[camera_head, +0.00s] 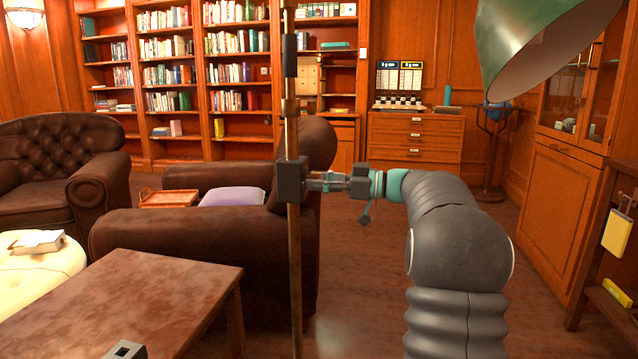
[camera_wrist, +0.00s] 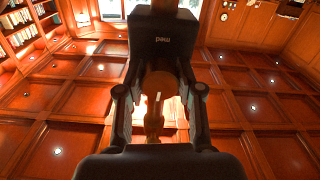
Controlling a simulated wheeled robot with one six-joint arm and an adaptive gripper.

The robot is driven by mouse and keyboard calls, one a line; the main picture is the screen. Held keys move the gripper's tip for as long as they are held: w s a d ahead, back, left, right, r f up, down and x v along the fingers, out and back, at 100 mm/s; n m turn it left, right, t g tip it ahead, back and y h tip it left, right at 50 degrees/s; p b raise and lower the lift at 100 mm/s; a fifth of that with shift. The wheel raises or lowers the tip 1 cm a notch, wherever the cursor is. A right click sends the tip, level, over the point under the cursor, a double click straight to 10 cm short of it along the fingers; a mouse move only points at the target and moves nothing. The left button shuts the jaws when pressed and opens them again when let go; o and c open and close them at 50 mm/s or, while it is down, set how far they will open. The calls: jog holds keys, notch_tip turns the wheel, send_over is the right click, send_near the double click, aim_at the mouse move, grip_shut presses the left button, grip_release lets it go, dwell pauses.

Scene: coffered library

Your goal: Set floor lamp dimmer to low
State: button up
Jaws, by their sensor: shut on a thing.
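The floor lamp's brass pole (camera_head: 293,260) stands upright in front of me in the head view. A dark block (camera_head: 289,183) sits around the pole at mid height. In the wrist view the block (camera_wrist: 163,38) carries small lettering that looks like "med". My gripper (camera_head: 308,182) reaches the block from the right and is shut on it.
A brown leather armchair (camera_head: 200,250) stands just behind the pole. A wooden table (camera_head: 130,295) is at the front left. A wooden cabinet (camera_head: 555,205) stands at the right. Some bare floor (camera_head: 355,290) shows between the pole and my arm.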

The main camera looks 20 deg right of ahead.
jog(key=m, duration=0.4)
jog(key=shift+b, duration=0.4)
jog(key=m, duration=0.4)
jog(key=shift+a+r+m+p, duration=0.1)
jog(key=shift+m+p, duration=0.2)
jog(key=shift+p, duration=0.1)
jog(key=m+p, duration=0.2)
jog(key=m, duration=0.2)
jog(key=shift+m+p, duration=1.15)
jog(key=shift+m, duration=0.95)
jog(key=o, duration=1.2)
